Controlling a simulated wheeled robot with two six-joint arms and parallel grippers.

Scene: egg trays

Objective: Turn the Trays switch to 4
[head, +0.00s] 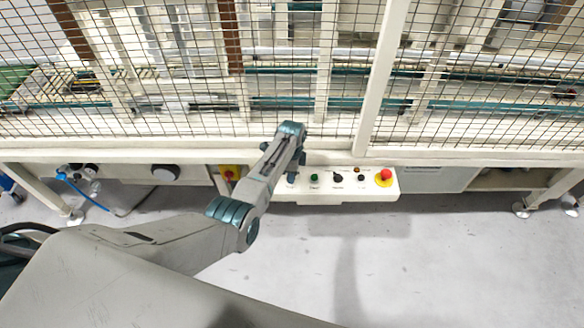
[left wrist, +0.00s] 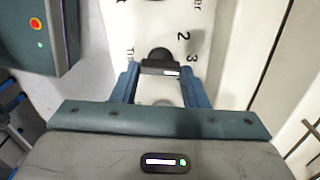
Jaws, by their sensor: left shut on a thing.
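A white control panel (head: 326,190) hangs below the fenced machine's front edge in the head view. My left gripper (head: 291,178) is at the panel's left end and hides what lies beneath it. In the left wrist view my left gripper (left wrist: 158,76) has its blue fingers on both sides of a black rotary knob (left wrist: 160,55) and is shut on it. The knob's bar lies crosswise with a white mark at its right end. The printed digits 2 and 3 show to the right of the knob; a 4 is not visible. My right gripper is in neither view.
A green button (head: 314,178), another black knob (head: 338,178), a small black control (head: 361,178) and a red emergency stop (head: 384,175) sit on the panel. A wire fence (head: 290,104) rises behind it. The floor in front is clear.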

